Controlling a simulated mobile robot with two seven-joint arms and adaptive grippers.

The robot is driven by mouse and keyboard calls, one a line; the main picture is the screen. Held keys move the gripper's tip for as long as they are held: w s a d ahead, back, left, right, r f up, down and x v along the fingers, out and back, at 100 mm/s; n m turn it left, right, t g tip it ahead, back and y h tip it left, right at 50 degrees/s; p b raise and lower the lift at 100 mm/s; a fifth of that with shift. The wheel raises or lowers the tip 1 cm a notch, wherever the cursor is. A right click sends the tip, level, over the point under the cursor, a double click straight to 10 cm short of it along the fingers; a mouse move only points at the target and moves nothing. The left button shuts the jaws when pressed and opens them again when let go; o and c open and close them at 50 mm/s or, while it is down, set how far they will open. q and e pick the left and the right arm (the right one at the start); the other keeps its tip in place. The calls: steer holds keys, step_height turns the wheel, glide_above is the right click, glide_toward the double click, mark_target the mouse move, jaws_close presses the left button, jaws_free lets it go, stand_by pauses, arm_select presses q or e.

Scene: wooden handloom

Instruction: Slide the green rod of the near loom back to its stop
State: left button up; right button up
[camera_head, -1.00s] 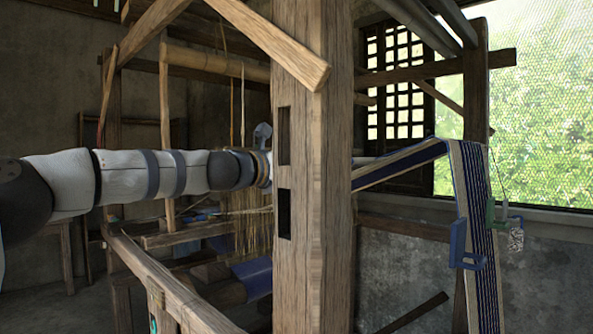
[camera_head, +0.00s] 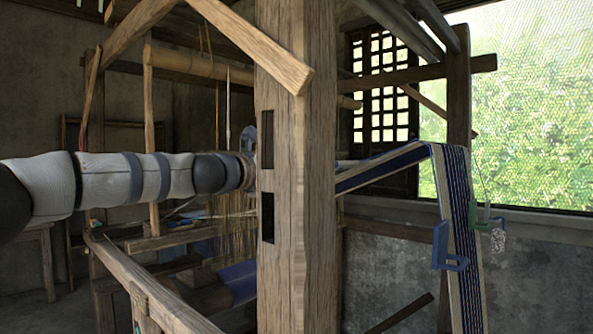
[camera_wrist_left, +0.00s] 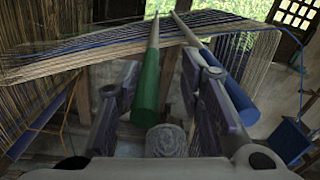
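In the left wrist view, the green rod (camera_wrist_left: 148,82) has a green handle end toward me and a pale shaft running up past the threads. My left gripper (camera_wrist_left: 160,68) is open, with the green handle between its fingers, closer to the left one. A blue rod (camera_wrist_left: 238,97) lies to the right, beside and partly behind the right finger. In the head view, my left arm reaches in from the left toward the loom threads. Its gripper end is mostly hidden behind the thick wooden post (camera_head: 296,200), so the green rod's stop cannot be made out. My right gripper is not in view.
Stretched warp threads (camera_wrist_left: 120,42) cross in front of the left gripper. A wooden beam (camera_head: 150,285) runs below my left arm. A striped cloth band (camera_head: 460,215) hangs at right, with a blue bracket (camera_head: 450,246) by it.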

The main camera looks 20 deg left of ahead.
arm_select(q)
steer(key=v, duration=0.7)
steer(key=shift+s, duration=0.2)
steer(key=shift+a, duration=0.15)
